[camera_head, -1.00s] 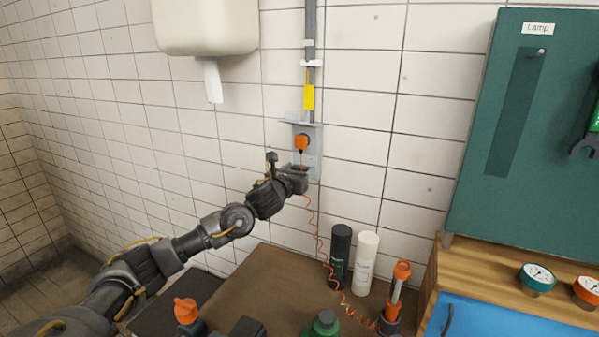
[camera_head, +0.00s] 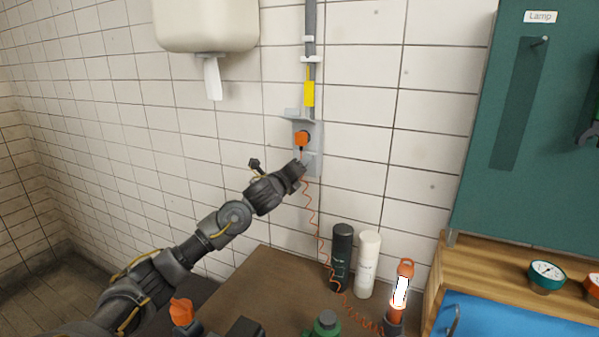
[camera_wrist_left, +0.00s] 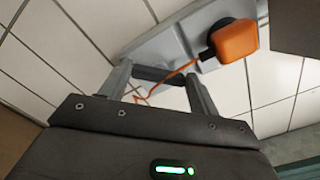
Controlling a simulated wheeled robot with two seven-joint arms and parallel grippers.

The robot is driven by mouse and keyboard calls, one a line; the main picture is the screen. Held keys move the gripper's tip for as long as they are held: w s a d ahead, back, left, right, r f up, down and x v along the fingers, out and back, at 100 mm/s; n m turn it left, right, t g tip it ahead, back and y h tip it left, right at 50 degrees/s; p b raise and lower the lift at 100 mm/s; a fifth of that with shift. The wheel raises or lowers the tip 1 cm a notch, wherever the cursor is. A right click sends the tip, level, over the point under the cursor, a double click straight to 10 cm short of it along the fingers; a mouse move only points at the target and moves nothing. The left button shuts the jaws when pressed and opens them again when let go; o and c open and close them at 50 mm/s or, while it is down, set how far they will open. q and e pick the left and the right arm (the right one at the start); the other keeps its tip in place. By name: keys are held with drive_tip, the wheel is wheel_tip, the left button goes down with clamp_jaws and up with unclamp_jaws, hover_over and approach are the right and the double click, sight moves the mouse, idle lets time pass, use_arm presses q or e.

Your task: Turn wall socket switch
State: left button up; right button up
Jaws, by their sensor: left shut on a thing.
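The grey wall socket plate (camera_head: 314,160) is fixed to the tiled wall and also shows in the left wrist view (camera_wrist_left: 172,45). An orange plug (camera_head: 302,138) sits in its upper part; in the wrist view the plug (camera_wrist_left: 235,40) is beyond the fingers. My left gripper (camera_head: 300,168) is at the plate's lower part, just below the plug, and is shut on the socket switch. A hand lamp (camera_head: 400,292) on the table glows white. My right gripper is out of view.
An orange coiled cord (camera_head: 318,225) hangs from the plug to the table (camera_head: 262,285). Dark (camera_head: 341,252) and white (camera_head: 367,262) bottles stand near the wall. A towel dispenser (camera_head: 205,25) hangs above left; a green tool board (camera_head: 535,130) is at the right.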

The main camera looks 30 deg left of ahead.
use_arm(q)
drive_tip(key=shift+f+n, duration=0.15)
drive_tip(key=shift+n, duration=1.15)
drive_tip(key=o, duration=1)
drive_tip(key=shift+s+d+b, duration=0.15)
drive_tip(key=shift+s+b, duration=0.65)
drive_tip(key=shift+s, duration=1.9)
drive_tip(key=shift+s+d+b, duration=0.1)
drive_tip(key=shift+s+b, duration=0.7)
drive_tip(key=shift+s, duration=1.9)
